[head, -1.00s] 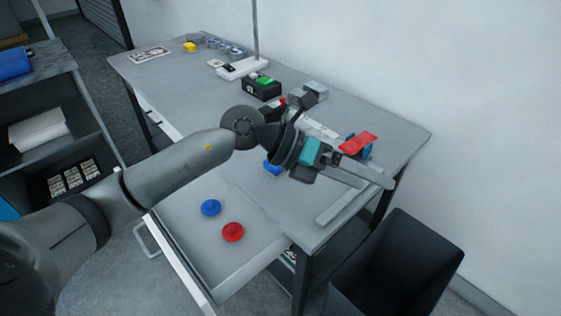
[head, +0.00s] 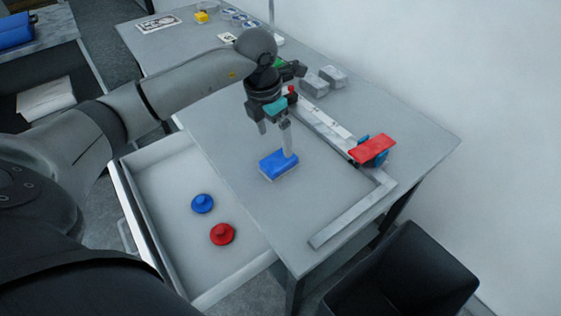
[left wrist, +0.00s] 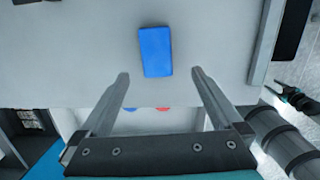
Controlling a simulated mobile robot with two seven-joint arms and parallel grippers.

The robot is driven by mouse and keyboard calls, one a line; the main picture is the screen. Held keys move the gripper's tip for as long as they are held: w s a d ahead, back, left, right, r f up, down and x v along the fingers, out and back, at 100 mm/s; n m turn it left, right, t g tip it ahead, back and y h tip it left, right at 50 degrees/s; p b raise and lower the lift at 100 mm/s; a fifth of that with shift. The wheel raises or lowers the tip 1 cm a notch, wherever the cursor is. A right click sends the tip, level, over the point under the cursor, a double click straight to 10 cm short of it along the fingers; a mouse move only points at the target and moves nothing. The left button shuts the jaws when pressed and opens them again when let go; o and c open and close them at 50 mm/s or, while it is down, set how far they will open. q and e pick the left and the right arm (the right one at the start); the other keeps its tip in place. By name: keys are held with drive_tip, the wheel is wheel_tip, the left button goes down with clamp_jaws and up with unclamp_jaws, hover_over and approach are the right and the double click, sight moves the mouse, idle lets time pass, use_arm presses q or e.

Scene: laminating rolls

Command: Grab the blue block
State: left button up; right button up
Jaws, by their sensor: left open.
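The blue block (head: 278,164) is a flat rectangular piece with a pale underside, lying on the grey table (head: 232,160). In the left wrist view the block (left wrist: 156,52) lies just beyond the fingertips, roughly centred between them. My left gripper (head: 275,143) is above and beside the block in the head view, its fingers pointing down. The left gripper also shows in the left wrist view (left wrist: 159,74), with its fingers wide apart and nothing between them. My right gripper cannot be made out in the head view.
An open drawer (head: 155,193) holds a blue knobbed disc (head: 202,203) and a red one (head: 222,234). A red plate on a blue holder (head: 372,150) stands by a long metal rail (head: 325,125). A black bin (head: 405,275) stands beside the table.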

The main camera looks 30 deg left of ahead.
use_arm(q)
hover_over(279, 159)
drive_tip(key=s, duration=0.1)
wheel_tip(279, 159, down, 4)
drive_tip(key=shift+s+f+b, duration=0.15)
drive_tip(key=shift+f+b, duration=0.1)
drive_tip(key=shift+b, duration=0.05)
drive_tip(key=shift+f, duration=0.4)
drive_tip(key=f, duration=0.2)
drive_tip(key=w+f+b, duration=0.1)
drive_tip(key=f, duration=0.1)
drive_tip(key=shift+w+f, duration=0.2)
drive_tip(key=shift+f, duration=0.15)
use_arm(e)
drive_tip(key=shift+w+a+f, duration=0.1)
drive_tip(key=shift+w+f, duration=0.75)
drive_tip(key=shift+f, duration=0.15)
use_arm(q)
drive_tip(key=shift+f, duration=0.15)
use_arm(e)
drive_tip(key=shift+d+f, duration=0.1)
drive_tip(key=shift+d, duration=0.35)
use_arm(q)
drive_tip(key=shift+c, duration=0.2)
drive_tip(key=c, duration=1.4)
use_arm(e)
drive_tip(key=shift+a, duration=0.4)
